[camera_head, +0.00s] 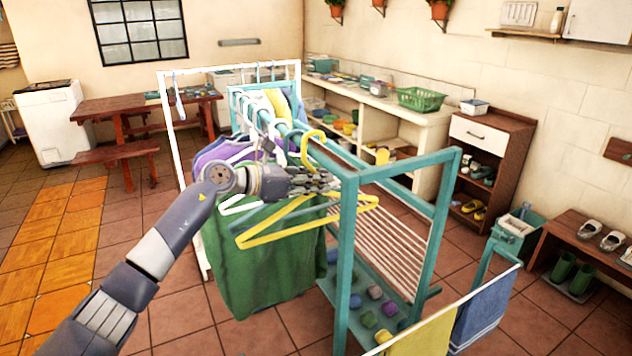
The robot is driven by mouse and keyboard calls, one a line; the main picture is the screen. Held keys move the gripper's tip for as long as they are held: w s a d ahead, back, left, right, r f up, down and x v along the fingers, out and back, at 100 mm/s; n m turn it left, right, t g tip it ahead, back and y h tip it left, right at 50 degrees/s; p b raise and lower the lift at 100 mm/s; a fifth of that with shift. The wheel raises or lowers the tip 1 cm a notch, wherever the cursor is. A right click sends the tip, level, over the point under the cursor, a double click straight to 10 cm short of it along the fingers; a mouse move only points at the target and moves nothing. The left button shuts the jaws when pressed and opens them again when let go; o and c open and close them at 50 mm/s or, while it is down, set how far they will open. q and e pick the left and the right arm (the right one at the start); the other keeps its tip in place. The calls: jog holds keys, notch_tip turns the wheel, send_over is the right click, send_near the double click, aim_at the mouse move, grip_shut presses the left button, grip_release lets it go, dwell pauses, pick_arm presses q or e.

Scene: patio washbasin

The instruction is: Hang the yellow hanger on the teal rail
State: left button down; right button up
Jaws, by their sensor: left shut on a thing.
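The yellow hanger (290,232) is in my left gripper (318,182), which is shut on it near its neck. Its hook (313,136) points up and its empty yellow frame spreads below the fingers. The teal rail (332,161) belongs to a teal clothes rack and runs away from me behind the gripper. The hook shows close to the rail in the picture, but I cannot tell whether they touch. The fingers hide part of the hanger's neck. My right gripper is not in view.
Clothes, including a green one (262,260), hang along the rack's left side. A teal upright (347,260) stands just right of the hanger. A lower rack with yellow and blue towels (483,308) is at front right. Floor at left is clear.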

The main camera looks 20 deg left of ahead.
pick_arm(q)
jog(key=shift+f, duration=0.2)
jog(key=shift+f+b, duration=1.1)
jog(key=shift+b, duration=0.05)
jog(key=c, duration=1.6)
grip_release()
jog(key=shift+o, duration=0.2)
jog(key=s+a+b, duration=0.3)
jog(key=s+a, duration=0.1)
jog(key=s, duration=0.1)
jog(key=s+a+b, duration=0.2)
jog(key=s+a, duration=0.1)
jog(key=shift+a+f+b, duration=0.1)
jog(key=shift+f+b, duration=0.15)
jog(key=shift+b, duration=0.05)
jog(key=shift+s+a+r+b, duration=0.15)
jog(key=shift+s+a+b, duration=0.2)
jog(key=shift+s, duration=0.15)
jog(key=shift+r, duration=0.1)
